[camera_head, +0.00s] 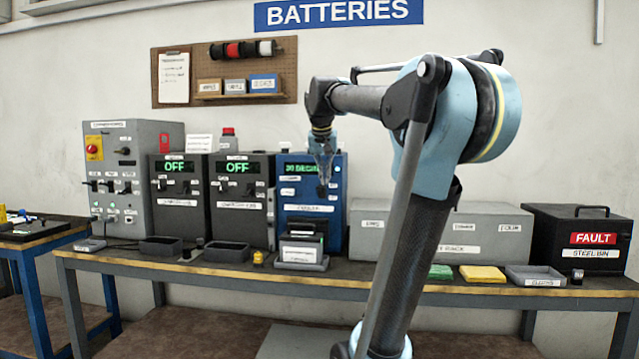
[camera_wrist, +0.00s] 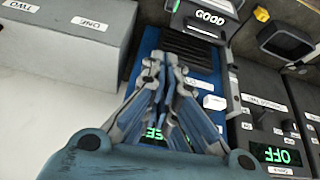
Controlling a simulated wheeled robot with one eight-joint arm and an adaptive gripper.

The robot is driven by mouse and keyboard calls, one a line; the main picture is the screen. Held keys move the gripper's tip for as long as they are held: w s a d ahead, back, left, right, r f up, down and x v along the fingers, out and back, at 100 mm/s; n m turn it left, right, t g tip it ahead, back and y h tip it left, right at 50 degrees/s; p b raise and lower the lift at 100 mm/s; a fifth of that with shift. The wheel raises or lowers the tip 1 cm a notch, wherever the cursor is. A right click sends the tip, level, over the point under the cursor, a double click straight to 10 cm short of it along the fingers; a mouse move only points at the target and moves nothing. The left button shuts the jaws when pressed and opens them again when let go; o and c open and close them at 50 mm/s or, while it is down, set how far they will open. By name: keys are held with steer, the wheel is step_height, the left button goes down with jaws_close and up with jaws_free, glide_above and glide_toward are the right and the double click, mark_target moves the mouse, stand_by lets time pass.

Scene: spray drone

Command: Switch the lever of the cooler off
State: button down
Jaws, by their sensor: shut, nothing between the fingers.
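The cooler is a blue box (camera_head: 336,215) with a green lit display (camera_head: 299,167) that reads about 30 degrees, partly hidden by my gripper. It also shows in the wrist view (camera_wrist: 148,42), with dark slots on it. My gripper (camera_head: 323,185) is shut and empty. It points down in front of the cooler's upper face. In the wrist view the gripper's fingers (camera_wrist: 158,60) cover the middle of that face and part of its green readout. I cannot clearly make out the cooler's lever or its position behind the fingers, nor whether they touch it.
Two dark chargers (camera_head: 180,222) reading OFF stand left of the cooler, beside a grey switch cabinet (camera_head: 128,205). A low grey rack (camera_head: 395,237) is to its right. A small stand (camera_head: 303,255) sits in front of the cooler, with trays (camera_head: 228,252) along the bench (camera_head: 200,270).

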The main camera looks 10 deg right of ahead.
steer(key=w+a+r, duration=0.1)
steer(key=w+r, duration=0.7)
steer(key=shift+a+r+m+t, duration=0.25)
steer(key=shift+r+m+t, duration=0.05)
steer(key=shift+m+t, duration=0.1)
steer(key=shift+f, duration=0.1)
glide_toward(322, 192)
steer(key=x, duration=0.3)
steer(key=shift+a+f, duration=0.15)
steer(key=shift+f, duration=0.05)
steer(key=shift+s, duration=0.1)
steer(key=shift+s+f+t+h, duration=0.1)
steer(key=shift+f+t+h, duration=0.1)
steer(key=shift+t+h, duration=0.15)
steer(key=shift+s+a+f+t, duration=0.15)
steer(key=shift+s+f+t, duration=0.05)
steer(key=shift+t, duration=0.25)
